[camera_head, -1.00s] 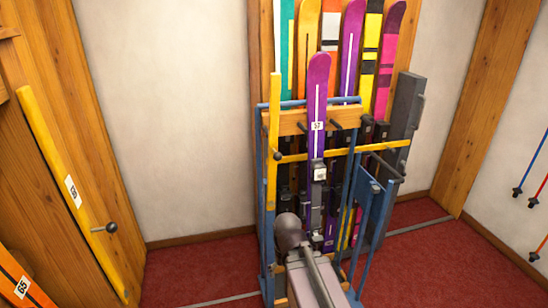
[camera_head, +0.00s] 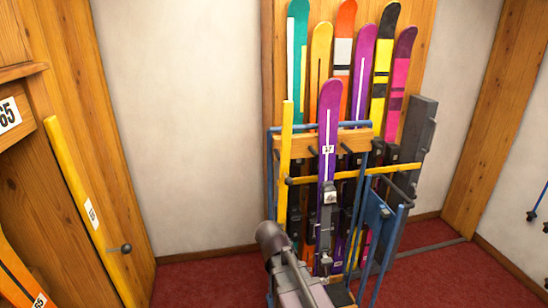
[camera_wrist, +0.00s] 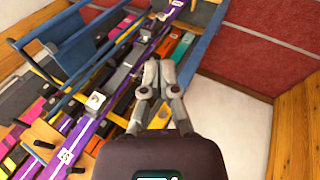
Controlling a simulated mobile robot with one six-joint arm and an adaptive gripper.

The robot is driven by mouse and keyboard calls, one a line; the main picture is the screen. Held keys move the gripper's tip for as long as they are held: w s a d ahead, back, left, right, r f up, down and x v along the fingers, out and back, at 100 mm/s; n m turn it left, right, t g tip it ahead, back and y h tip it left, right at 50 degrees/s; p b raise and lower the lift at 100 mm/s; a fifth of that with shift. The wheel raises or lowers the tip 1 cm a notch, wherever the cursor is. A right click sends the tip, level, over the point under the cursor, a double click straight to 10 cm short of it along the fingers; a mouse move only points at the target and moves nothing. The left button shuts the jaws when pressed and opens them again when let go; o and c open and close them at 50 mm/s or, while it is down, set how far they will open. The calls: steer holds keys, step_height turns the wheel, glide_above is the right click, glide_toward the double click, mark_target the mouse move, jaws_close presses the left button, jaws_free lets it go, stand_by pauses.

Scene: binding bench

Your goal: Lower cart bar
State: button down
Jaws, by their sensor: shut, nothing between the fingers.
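The blue-framed ski cart (camera_head: 374,215) stands in front of the rack of skis. A yellow upright (camera_head: 284,150) stands at the cart's left side. In the wrist view my gripper (camera_wrist: 160,66) is shut and empty. There it shows over the cart, with the purple ski (camera_wrist: 97,104) to its left and a blue cart panel (camera_wrist: 62,35) at upper left. I cannot tell whether the fingers touch anything. In the head view the fingers are not clearly visible.
Several skis (camera_head: 363,62) lean on the wood panel behind the cart. A dark grey post (camera_head: 414,135) leans at the cart's right. A yellow door bar with a dark knob (camera_head: 126,248) is at left. Red carpet (camera_head: 205,283) is free left of the cart.

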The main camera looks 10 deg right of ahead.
steer(key=w+a+r+n+t+h+p, duration=0.3)
steer(key=w+r+t+h+p, duration=0.1)
steer(key=w+r, duration=0.6)
steer(key=n+t+h+p, duration=0.3)
steer(key=n+t+p, duration=0.1)
steer(key=t, duration=0.2)
glide_toward(286, 180)
steer(key=w+a+r, duration=0.4)
steer(key=w+a, duration=0.1)
steer(key=a, duration=0.1)
steer(key=shift+w+a+r+t, duration=0.15)
steer(key=shift+w+a+t, duration=0.15)
steer(key=shift+a, duration=0.1)
steer(key=shift+d, duration=0.1)
steer(key=s+d+x, duration=0.1)
steer(key=d+x, duration=0.1)
steer(key=x, duration=1)
steer(key=shift+s+d+f+b, duration=0.15)
steer(key=shift+d+f+b, duration=0.1)
steer(key=shift+b, duration=0.15)
steer(key=shift+a, duration=0.1)
